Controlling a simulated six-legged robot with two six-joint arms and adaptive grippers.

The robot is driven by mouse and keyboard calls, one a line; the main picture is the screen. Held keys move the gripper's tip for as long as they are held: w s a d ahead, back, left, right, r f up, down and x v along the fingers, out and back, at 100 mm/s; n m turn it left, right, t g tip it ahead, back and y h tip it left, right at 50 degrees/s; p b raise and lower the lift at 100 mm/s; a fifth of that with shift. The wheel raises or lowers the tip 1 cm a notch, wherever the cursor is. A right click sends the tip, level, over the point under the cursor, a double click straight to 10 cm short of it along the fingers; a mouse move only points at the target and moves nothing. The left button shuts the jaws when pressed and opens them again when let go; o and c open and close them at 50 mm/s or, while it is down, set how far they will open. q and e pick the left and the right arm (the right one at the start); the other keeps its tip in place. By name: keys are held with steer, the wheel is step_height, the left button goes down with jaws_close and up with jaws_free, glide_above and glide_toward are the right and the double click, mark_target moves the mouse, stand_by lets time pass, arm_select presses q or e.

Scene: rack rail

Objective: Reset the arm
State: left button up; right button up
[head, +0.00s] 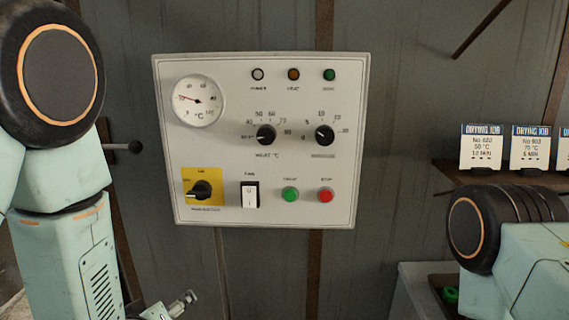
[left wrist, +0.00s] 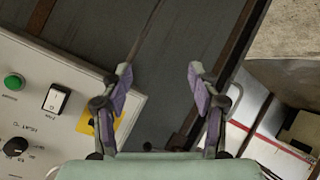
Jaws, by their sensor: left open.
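My left arm comes down along the left side of the head view. Only a bit of its gripper (head: 182,304) shows at the bottom edge, below the control panel. In the left wrist view my left gripper (left wrist: 158,75) has its two fingers wide apart with nothing between them. Behind the fingers is the dark grey wall. My right arm shows at the lower right of the head view; its gripper is out of the picture.
A white control panel (head: 218,150) with gauge, knobs, yellow rotary switch (head: 190,176), rocker switch (head: 250,195), green button (head: 290,195) and red button (head: 325,195) is on the wall. Cards (head: 481,149) stand on a shelf at right. A black-knobbed lever (head: 134,147) is left of the panel.

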arm_select(q)
steer(key=s+f+m+g+b, duration=0.3)
steer(key=s+f+g+b, duration=0.3)
steer(key=s+f, duration=0.9)
steer(key=s+a+f+m+g+b, duration=0.1)
steer(key=s+f+m+g+b, duration=0.2)
steer(key=s+f, duration=1.2)
step_height(320, 180, down, 6)
steer(key=g+b, duration=0.2)
steer(key=b, duration=0.3)
steer(key=shift+s+a+f+g, duration=0.15)
steer(key=shift+a+g, duration=0.05)
steer(key=shift+g, duration=0.2)
steer(key=shift+c, duration=0.5)
